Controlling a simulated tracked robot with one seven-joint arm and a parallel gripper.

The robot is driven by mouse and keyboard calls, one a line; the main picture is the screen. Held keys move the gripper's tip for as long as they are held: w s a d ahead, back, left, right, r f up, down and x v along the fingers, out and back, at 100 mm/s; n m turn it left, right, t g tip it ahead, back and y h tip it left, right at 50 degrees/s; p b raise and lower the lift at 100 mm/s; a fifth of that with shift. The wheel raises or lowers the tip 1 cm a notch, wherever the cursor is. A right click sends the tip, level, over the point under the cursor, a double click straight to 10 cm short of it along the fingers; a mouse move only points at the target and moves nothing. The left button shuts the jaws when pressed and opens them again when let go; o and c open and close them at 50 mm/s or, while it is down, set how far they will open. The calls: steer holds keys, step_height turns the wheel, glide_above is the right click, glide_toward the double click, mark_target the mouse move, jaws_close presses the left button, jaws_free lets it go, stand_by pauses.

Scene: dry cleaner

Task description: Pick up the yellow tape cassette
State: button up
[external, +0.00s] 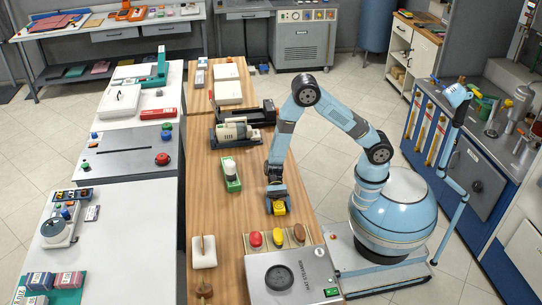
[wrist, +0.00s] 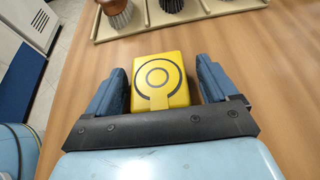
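The yellow tape cassette (wrist: 162,80) lies on the wooden table between the two blue fingers of my gripper (wrist: 160,88) in the wrist view. Dark circles mark its top. A narrow gap shows on each side between the fingers and the cassette, so my gripper is open around it. In the external view the cassette (external: 278,207) shows just below my gripper (external: 276,192), which reaches down from above and hides part of it.
A tray (external: 276,250) with red, yellow and brown brushes stands on the table in front of the cassette. A green and white item (external: 231,175) stands left of it, a cream block (external: 204,252) nearer the front. Bare wood surrounds the cassette.

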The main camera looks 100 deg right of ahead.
steer(key=c, duration=1)
